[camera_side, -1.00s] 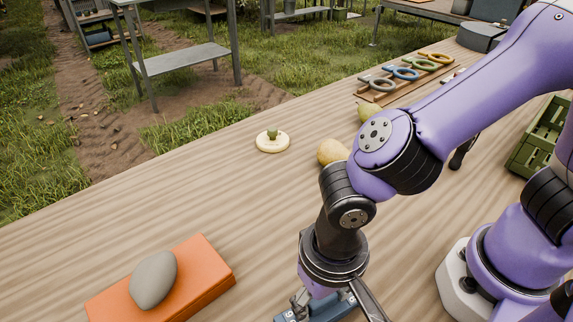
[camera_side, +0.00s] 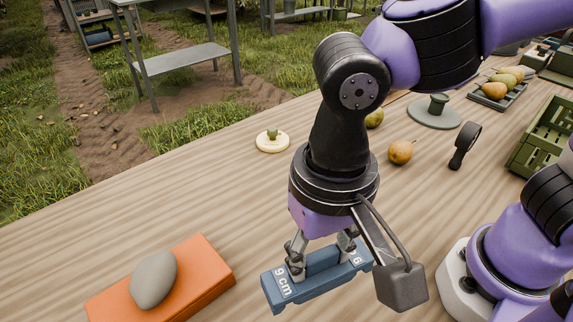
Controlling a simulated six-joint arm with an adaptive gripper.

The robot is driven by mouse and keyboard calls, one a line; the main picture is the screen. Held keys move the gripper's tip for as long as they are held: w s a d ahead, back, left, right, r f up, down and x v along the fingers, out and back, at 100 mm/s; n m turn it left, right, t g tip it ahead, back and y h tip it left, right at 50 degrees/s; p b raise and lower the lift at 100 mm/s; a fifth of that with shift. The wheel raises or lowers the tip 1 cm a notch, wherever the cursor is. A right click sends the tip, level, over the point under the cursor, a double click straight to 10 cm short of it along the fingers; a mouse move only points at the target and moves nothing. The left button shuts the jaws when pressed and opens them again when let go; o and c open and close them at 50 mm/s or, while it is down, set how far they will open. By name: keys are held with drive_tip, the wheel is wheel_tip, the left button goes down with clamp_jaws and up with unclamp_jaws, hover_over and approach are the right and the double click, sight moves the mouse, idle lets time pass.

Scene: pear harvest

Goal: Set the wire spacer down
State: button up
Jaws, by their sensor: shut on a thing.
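The wire spacer (camera_side: 323,275) is a blue block marked "9 cm" on its left end, with a "6" showing near its right end. My gripper (camera_side: 322,261) points down and is shut on the middle of the spacer, one finger at each side of its raised centre. The spacer looks held above the wooden table (camera_side: 215,215), roughly level; the exact gap under it cannot be told.
A grey stone (camera_side: 154,279) lies on an orange block (camera_side: 207,273) to the left. A cream disc (camera_side: 265,146) with a green knob, a pear (camera_side: 401,151), a black-handled tool (camera_side: 465,145), a round grey-green stand (camera_side: 434,112) and a green crate (camera_side: 545,135) stand farther back. The table's left middle is clear.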

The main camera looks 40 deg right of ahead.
drive_tip(key=w+r+m, duration=0.1)
drive_tip(key=w+m, duration=0.4)
drive_tip(key=w, duration=0.4)
drive_tip(key=shift+m, duration=0.4)
drive_tip(key=w+d+f, duration=0.2)
drive_tip(key=w, duration=0.1)
drive_tip(key=w+d+f, duration=0.2)
drive_tip(key=w, duration=0.1)
drive_tip(key=w+d+f, duration=0.2)
drive_tip(key=w, duration=0.1)
drive_tip(key=shift+w+d+f, duration=0.25)
drive_tip(key=shift+w+f, duration=0.05)
drive_tip(key=shift+w, duration=0.1)
drive_tip(key=shift+f, duration=1.9)
drive_tip(key=shift+f, duration=0.2)
drive_tip(key=o, duration=1.1)
drive_tip(key=shift+o, duration=0.2)
